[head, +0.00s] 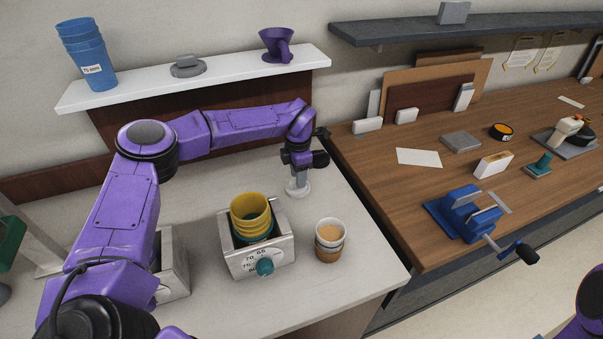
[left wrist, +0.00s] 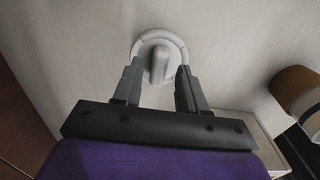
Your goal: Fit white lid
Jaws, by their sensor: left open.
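The white lid (head: 300,189) lies on the light counter, behind and left of the cup. It is round with a raised grip, and it also shows in the left wrist view (left wrist: 159,60). My left gripper (head: 300,172) points down over the lid. In the left wrist view its open fingers (left wrist: 158,88) stand on either side of the lid's raised grip; I cannot tell if they touch it. A cup (head: 330,233) with a brown sleeve stands open on the counter, with a light brown drink in it. My right gripper is not in view.
A metal box (head: 275,254) holding stacked yellow and teal cups stands left of the cup. A second metal box (head: 174,268) is partly behind my left arm. A white shelf (head: 215,78) runs above the counter. A wooden bench with a blue vise (head: 465,214) is at right.

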